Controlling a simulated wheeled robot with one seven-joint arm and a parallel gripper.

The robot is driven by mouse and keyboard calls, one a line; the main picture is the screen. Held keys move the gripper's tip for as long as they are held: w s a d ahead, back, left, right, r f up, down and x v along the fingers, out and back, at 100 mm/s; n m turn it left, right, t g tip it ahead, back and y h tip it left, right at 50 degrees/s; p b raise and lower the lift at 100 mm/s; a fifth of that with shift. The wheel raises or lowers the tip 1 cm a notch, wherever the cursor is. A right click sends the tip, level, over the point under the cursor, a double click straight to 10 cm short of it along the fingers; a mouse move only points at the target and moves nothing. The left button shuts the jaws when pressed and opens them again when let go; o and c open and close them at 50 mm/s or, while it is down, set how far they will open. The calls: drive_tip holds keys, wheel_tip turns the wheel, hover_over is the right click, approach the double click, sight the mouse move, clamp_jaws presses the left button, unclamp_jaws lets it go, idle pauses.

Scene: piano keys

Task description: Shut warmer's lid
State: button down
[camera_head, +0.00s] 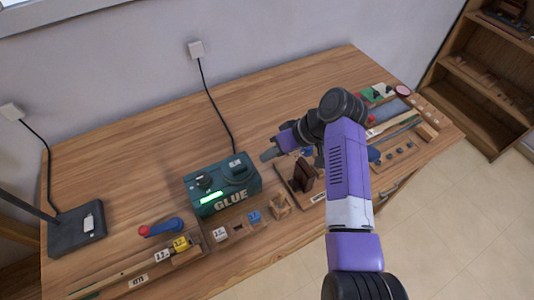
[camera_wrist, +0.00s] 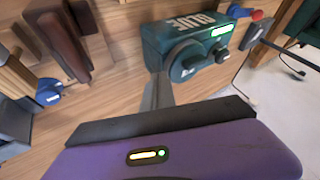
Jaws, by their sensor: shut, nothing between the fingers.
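The glue warmer (camera_head: 224,190) is a dark green box marked GLUE with a lit green display, standing on the bench left of my gripper. On its top are a dark round lid-like part (camera_head: 236,165) and a smaller dark knob-like part (camera_head: 204,181). In the wrist view the warmer (camera_wrist: 160,42) is at the top centre, with the round part (camera_wrist: 187,62) facing me. I cannot tell how far the lid is open. My gripper (camera_head: 267,154) is shut and empty, apart from the warmer at its right. Its fingers (camera_wrist: 156,94) also show in the wrist view.
Labelled small blocks (camera_head: 220,234) lie in a tray in front of the warmer. A brown wooden piece (camera_head: 303,174) stands right of it, below my arm. A black cord (camera_head: 216,108) runs behind it.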

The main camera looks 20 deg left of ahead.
drive_tip(key=b+v, duration=0.1)
drive_tip(key=v, duration=0.9)
drive_tip(key=w+d+r+m+t+y, duration=0.15)
drive_tip(key=w+m+t, duration=0.35)
drive_tip(key=w+t, duration=0.5)
drive_tip(key=s+d+f+m+t+h, duration=0.2)
drive_tip(key=s+d+t, duration=0.1)
drive_tip(key=d, duration=0.4)
drive_tip(key=s+d+f+m+t+h, duration=0.2)
drive_tip(key=s+d+t, duration=0.15)
drive_tip(key=d, duration=0.45)
drive_tip(key=s+d+m+h, duration=0.1)
drive_tip(key=s+d, duration=0.4)
drive_tip(key=s, duration=0.8)
drive_tip(key=s+d+r+h, duration=0.1)
drive_tip(key=s+d, duration=0.4)
drive_tip(key=s, duration=0.9)
drive_tip(key=s+d+m+h, duration=0.1)
drive_tip(key=s+d, duration=0.4)
drive_tip(key=s, duration=0.9)
drive_tip(key=shift+s+r+m+h, duration=0.2)
drive_tip(key=shift+s+m+h, duration=0.1)
drive_tip(key=shift+h, duration=0.55)
